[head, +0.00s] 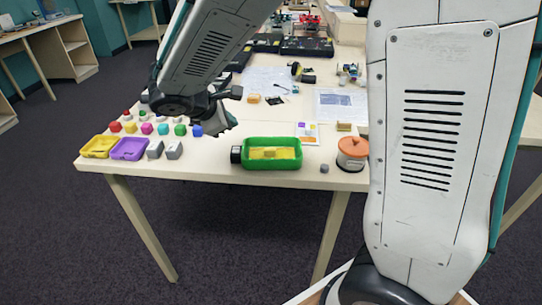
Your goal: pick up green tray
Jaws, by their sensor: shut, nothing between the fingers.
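The green tray (284,164) sits near the front edge of the table (220,180), right of the middle. A yellow block-like thing (268,153) lies inside it. A dark round object (236,155) stands against or just beside its left end. My gripper (222,122) is above the table, up and to the left of the green tray and apart from it. It is shut and empty. My arm hides part of the table behind it and on the right.
A yellow tray (99,147), a purple tray (129,149) and grey blocks (174,150) line the front left. Several small coloured pieces (147,128) stand behind them. An orange-lidded pot (352,148) and a small grey cube (324,168) are right of the green tray. Papers (340,103) lie farther back.

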